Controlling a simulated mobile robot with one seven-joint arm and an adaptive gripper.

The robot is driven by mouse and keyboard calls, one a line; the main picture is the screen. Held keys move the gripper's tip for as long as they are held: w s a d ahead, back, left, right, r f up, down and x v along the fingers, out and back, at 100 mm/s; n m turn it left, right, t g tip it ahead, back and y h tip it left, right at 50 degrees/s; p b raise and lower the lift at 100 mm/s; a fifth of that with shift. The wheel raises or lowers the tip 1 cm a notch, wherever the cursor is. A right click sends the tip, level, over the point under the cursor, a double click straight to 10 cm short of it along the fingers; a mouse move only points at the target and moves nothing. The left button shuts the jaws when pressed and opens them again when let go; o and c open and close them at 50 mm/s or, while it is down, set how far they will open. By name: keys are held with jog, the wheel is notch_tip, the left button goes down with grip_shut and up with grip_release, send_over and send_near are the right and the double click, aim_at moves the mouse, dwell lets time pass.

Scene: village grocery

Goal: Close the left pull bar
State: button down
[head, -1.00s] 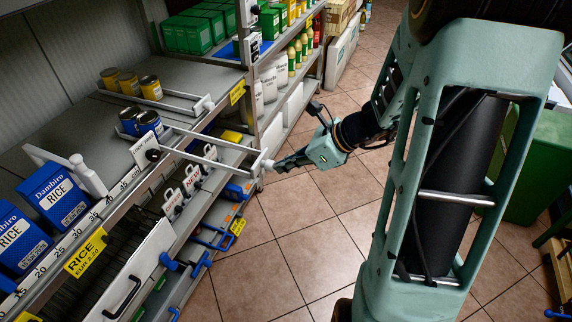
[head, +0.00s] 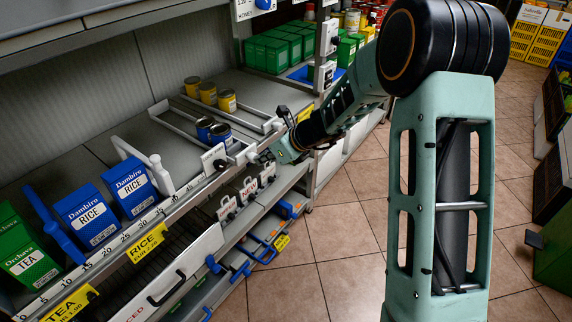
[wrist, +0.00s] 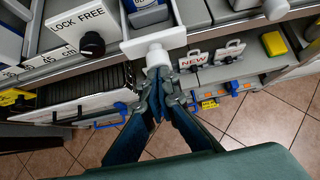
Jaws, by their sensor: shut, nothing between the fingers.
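The left pull bar (head: 185,133) is a pale frame around the blue cans (head: 212,130) on the shelf. Its front end lies close to the shelf's front edge, beside the LOCK FREE sign (head: 214,158). In the wrist view the pull bar's front plate (wrist: 140,44) and white knob (wrist: 158,57) are straight ahead, with part of a blue can behind. My gripper (wrist: 158,84) is shut and empty, its fingertips at the knob, apparently touching it. In the head view my gripper (head: 263,158) is at the bar's front end, which it partly hides.
A second pull bar (head: 243,111) with yellow cans (head: 208,93) is just behind. Rice boxes (head: 130,187) and a white divider (head: 146,164) stand to the left. Signed white NEW holders (head: 248,190) and blue handles (head: 262,250) sit below. Tiled floor (head: 345,245) is open to the right.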

aim_at(250, 153)
jog(key=w+a, duration=0.1)
jog(key=w+a+p, duration=0.1)
jog(key=a, duration=0.1)
jog(key=shift+r, duration=0.1)
jog(key=shift+w+a, duration=0.15)
jog(key=shift+w, duration=0.05)
jog(key=shift+a+r, duration=0.1)
jog(key=shift+r, duration=0.05)
